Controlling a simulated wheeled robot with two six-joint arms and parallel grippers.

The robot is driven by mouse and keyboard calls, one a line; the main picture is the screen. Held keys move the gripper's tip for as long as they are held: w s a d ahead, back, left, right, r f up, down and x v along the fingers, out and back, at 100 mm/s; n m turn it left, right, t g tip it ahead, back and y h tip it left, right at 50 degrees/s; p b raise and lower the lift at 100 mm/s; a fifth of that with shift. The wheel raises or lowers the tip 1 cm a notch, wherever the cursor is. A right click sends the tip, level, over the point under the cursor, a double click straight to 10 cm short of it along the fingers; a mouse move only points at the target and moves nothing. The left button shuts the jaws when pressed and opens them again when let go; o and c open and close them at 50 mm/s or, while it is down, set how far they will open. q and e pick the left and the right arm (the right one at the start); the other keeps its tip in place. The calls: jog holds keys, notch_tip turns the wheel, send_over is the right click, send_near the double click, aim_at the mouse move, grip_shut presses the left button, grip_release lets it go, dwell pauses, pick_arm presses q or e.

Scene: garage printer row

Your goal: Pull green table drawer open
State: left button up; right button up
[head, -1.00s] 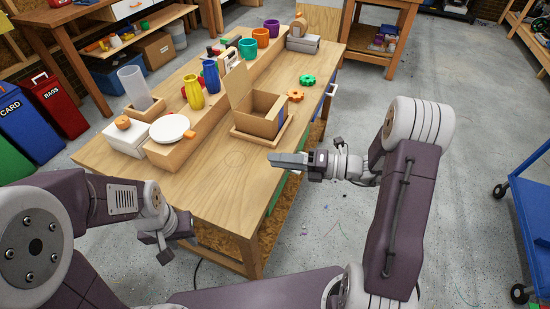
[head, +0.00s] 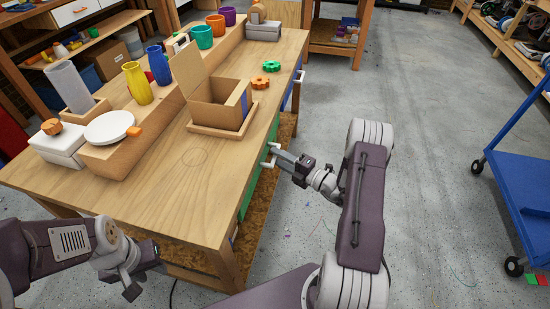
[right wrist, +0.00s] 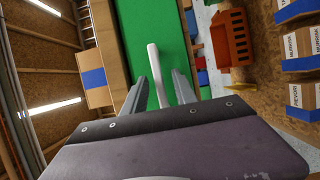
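The green table drawer (head: 249,192) is in the side of the wooden workbench and looks shut. Its white handle (head: 267,162) sticks out from the front. My right gripper (head: 277,160) is at this handle. In the right wrist view the handle (right wrist: 155,70) stands between the two separated fingers (right wrist: 160,95), in front of the green face (right wrist: 143,40). The fingers do not look closed on it. My left gripper (head: 138,276) hangs low by the near end of the bench, away from the drawer; its finger opening is unclear.
A blue cart (head: 520,195) stands at the right.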

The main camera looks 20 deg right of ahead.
jog(key=shift+w+a, duration=0.4)
jog(key=shift+w, duration=0.2)
grip_shut()
dwell(1.0)
